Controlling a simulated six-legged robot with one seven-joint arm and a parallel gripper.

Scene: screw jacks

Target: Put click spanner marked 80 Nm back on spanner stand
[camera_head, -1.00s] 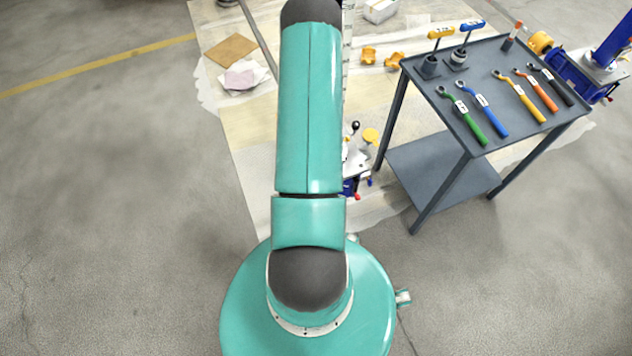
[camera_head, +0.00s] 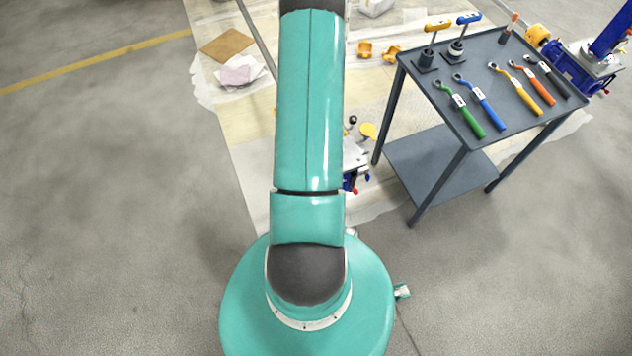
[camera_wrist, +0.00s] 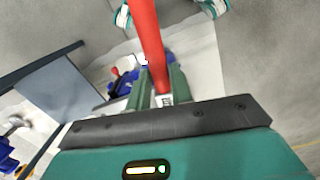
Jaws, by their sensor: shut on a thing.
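My gripper (camera_wrist: 160,88) is shut on a red-handled spanner (camera_wrist: 148,40), whose handle runs up out of the wrist view. A small white label (camera_wrist: 164,100) on it sits between the fingers; I cannot read it. Its other end is hidden, and the head view shows neither gripper nor red spanner. The likely spanner stand is the grey two-level table (camera_head: 490,145) at right in the head view. On its top lie green (camera_head: 466,114), blue (camera_head: 484,103), yellow (camera_head: 522,91), orange (camera_head: 537,84) and black (camera_head: 552,79) spanners. A wider gap shows between blue and yellow.
Two dark holders with yellow (camera_head: 437,26) and blue (camera_head: 468,18) T-handles stand at the table's back left. A blue screw jack (camera_head: 570,66) stands beyond its right side. A smaller jack (camera_head: 353,165) stands left of the table. Bare floor lies in front.

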